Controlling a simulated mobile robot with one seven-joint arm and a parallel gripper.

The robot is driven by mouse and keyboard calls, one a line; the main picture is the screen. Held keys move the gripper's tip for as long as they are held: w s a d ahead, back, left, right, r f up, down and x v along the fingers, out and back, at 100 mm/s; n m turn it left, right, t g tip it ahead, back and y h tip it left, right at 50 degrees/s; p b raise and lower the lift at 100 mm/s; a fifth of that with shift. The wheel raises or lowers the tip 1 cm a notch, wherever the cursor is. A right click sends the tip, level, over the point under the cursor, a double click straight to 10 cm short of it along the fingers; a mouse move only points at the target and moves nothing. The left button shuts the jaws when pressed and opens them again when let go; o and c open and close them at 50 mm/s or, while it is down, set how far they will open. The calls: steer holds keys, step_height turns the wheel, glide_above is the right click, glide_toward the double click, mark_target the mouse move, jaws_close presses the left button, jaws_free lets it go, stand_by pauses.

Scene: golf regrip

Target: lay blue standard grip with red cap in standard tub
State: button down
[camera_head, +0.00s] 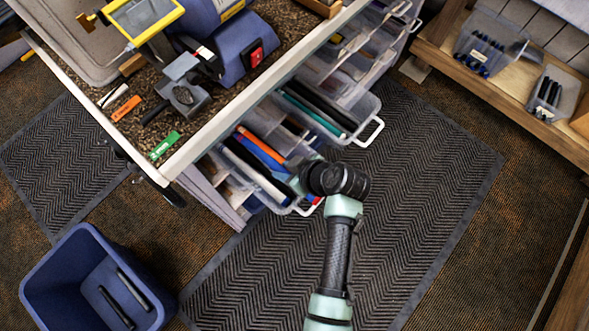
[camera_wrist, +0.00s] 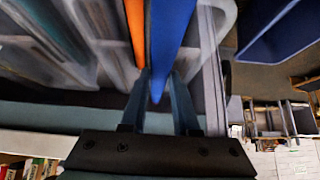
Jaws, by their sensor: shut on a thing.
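My gripper (camera_wrist: 160,76) is shut on a blue grip (camera_wrist: 172,35), which runs up and away from between the fingers in the wrist view. In the head view, my gripper (camera_head: 297,181) is at the front of the lower open clear drawer (camera_head: 247,207), partly covered by my wrist. Blue shows there beside an orange grip (camera_head: 262,146). The orange grip (camera_wrist: 136,30) also lies just left of the blue one in the wrist view. A small red spot (camera_head: 314,199) shows at the drawer front; I cannot tell if it is the cap. No tub label is readable.
Another open clear drawer (camera_head: 350,133) holds dark and teal grips. Two clear tubs (camera_head: 484,45) (camera_head: 553,92) with dark grips stand on the wooden shelf at right. A blue bin (camera_head: 60,275) stands at lower left. The matted floor at right is free.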

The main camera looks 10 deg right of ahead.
mark_target(259, 151)
steer(key=w+a, duration=0.1)
steer(key=w, duration=0.1)
steer(key=w+a+b, duration=0.1)
steer(key=w+a, duration=0.1)
steer(key=w+a+b, duration=0.1)
steer(key=w, duration=0.1)
steer(key=shift+a, duration=0.25)
step_height(259, 151, down, 6)
steer(key=b, duration=0.5)
steer(key=shift+f+b, duration=0.6)
steer(key=shift+f, duration=0.1)
steer(key=shift+f+b, duration=0.4)
steer(key=shift+f, duration=0.1)
steer(key=c, duration=0.6)
jaws_free()
steer(key=shift+d+r, duration=0.1)
steer(key=p+v, duration=0.1)
steer(key=v, duration=1.1)
steer(key=shift+s+d+r+p, duration=0.1)
steer(key=shift+s+r+p, duration=0.15)
steer(key=shift+r+p, duration=0.1)
